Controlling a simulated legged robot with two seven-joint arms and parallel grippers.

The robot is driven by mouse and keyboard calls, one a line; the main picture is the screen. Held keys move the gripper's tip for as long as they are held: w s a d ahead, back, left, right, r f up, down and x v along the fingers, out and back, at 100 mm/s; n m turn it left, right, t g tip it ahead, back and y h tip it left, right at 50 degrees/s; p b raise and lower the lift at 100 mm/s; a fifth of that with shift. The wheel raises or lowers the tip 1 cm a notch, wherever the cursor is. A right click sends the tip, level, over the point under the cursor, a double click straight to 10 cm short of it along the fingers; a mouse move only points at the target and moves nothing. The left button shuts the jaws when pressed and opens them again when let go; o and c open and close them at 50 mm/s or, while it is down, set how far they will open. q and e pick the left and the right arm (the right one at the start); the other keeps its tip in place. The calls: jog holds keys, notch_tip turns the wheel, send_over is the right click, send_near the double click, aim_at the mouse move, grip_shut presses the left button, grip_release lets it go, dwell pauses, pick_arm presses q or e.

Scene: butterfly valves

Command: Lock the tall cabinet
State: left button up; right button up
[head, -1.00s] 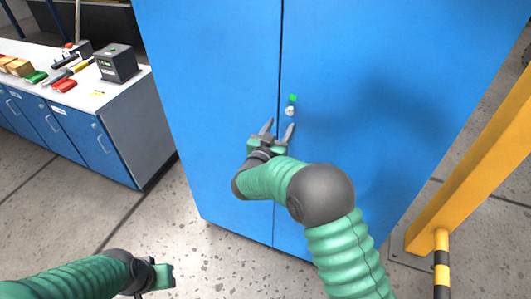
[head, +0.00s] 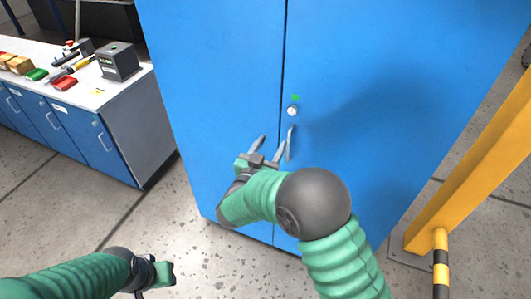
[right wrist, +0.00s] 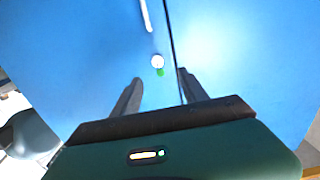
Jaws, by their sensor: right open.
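The tall blue cabinet (head: 370,60) stands ahead with both doors closed along a vertical seam. A round silver lock (head: 292,111) with a green mark (head: 295,98) above it is on the right door beside the seam. A thin grey handle (head: 291,142) is below the lock. My right gripper (head: 273,140) is open and empty, below and left of the lock, its right finger close to the handle. In the right wrist view the lock (right wrist: 157,61) and handle (right wrist: 146,14) show beyond the open fingers. My left gripper (head: 164,274) is low at left; its jaws are unclear.
A workbench (head: 135,88) with blue drawers stands at left, with a grey box (head: 118,61) and several small items on it. A yellow post (head: 480,165) and a striped pole (head: 440,262) stand at right. The floor before the cabinet at left is clear.

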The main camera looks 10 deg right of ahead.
pick_arm(q)
jog(key=shift+d+r, duration=0.15)
pick_arm(e)
jog(key=shift+v, duration=1.75)
jog(key=shift+s+d, duration=0.1)
jog(key=shift+d, duration=0.15)
